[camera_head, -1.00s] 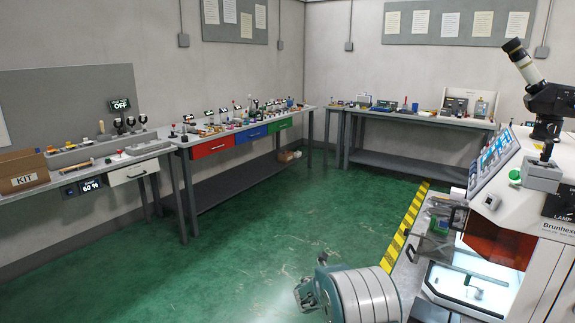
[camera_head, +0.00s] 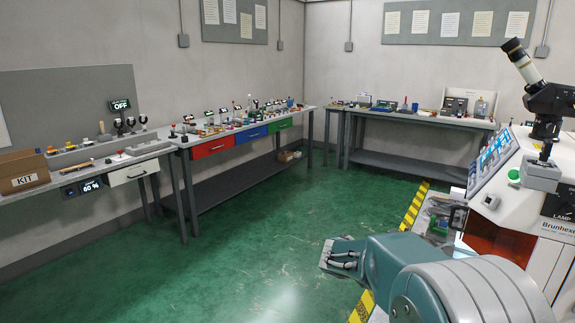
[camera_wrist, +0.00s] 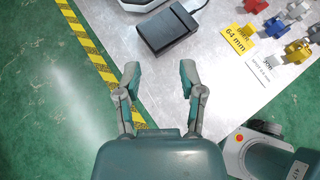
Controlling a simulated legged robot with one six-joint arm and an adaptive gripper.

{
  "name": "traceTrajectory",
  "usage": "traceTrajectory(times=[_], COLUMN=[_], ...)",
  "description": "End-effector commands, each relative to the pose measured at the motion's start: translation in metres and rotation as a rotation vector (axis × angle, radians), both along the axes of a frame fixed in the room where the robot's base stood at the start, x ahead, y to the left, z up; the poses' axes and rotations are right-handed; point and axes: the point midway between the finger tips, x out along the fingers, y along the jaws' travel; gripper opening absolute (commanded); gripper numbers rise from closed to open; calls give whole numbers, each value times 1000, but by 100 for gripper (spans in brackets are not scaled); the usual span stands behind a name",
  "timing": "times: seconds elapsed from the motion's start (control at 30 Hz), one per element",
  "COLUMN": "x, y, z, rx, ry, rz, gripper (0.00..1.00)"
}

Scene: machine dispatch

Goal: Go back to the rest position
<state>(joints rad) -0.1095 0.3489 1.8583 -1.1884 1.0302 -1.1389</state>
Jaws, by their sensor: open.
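My gripper (camera_head: 340,257) shows in the head view at the lower right, on my teal and white arm, in front of the machine. In the wrist view my gripper (camera_wrist: 159,80) has its two fingers spread apart, with nothing between them. Its fingertips lie over the metal plate (camera_wrist: 205,88) and the striped floor edge, just below a black box (camera_wrist: 166,31). How high it is above the plate is hard to tell.
The white machine (camera_head: 495,200) with a microscope stands at the right. Yellow-black tape (camera_head: 414,208) edges its plate. Workbenches (camera_head: 225,142) line the walls. The green floor (camera_head: 240,250) is clear.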

Motion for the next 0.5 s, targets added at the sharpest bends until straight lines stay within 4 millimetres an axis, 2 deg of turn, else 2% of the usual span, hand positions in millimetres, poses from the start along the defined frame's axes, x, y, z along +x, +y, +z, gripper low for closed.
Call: traceTrajectory(times=[0.03, 0.2, 0.5], x=[-18, -73, -168], y=[-1, 5, 27], z=[12, 35, 58], rx=[67, 298, 704], ry=[-63, -266, -589], rz=[-64, -294, -725], gripper=[51, 51, 51])
